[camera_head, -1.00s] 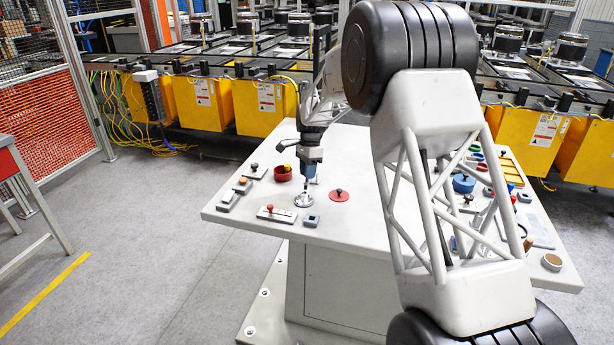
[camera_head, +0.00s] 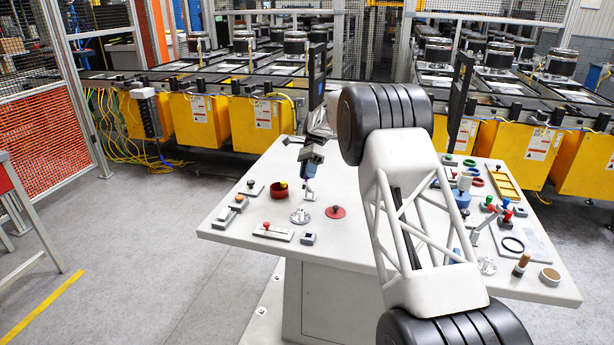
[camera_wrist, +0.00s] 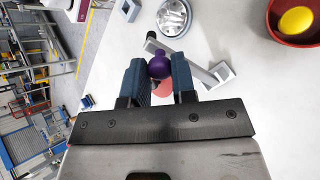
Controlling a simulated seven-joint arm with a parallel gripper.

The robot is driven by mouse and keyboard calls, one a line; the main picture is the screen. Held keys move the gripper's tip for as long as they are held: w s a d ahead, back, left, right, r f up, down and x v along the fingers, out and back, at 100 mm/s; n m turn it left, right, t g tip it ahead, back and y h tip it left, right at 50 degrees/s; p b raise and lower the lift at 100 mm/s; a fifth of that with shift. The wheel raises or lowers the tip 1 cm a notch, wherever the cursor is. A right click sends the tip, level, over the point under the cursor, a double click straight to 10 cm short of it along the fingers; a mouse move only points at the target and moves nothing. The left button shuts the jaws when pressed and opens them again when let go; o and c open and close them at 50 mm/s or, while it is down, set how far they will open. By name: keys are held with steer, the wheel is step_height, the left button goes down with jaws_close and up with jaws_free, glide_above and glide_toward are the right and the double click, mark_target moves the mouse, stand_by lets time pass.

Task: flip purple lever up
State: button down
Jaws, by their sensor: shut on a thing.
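The purple lever's round knob (camera_wrist: 159,67) sits between the two blue fingers of my gripper (camera_wrist: 160,82) in the wrist view. The fingers are shut on it. A grey metal bar and bracket (camera_wrist: 195,62) run from near the knob down to the right on the white table. In the head view my gripper (camera_head: 309,176) is low over the table, behind a round metal disc (camera_head: 300,217). The knob is too small or hidden to make out there.
A red bowl (camera_head: 279,192) with a yellow ball stands left of my gripper, and a flat red disc (camera_head: 335,212) lies to its right. A red-knobbed slider plate (camera_head: 273,232) and a small grey block (camera_head: 308,239) are in front. Several coloured parts crowd the table's right side.

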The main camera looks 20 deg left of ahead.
stand_by(0.4)
steer(key=c, duration=0.9)
jaws_free()
steer(key=shift+c, duration=0.2)
steer(key=shift+r, duration=0.2)
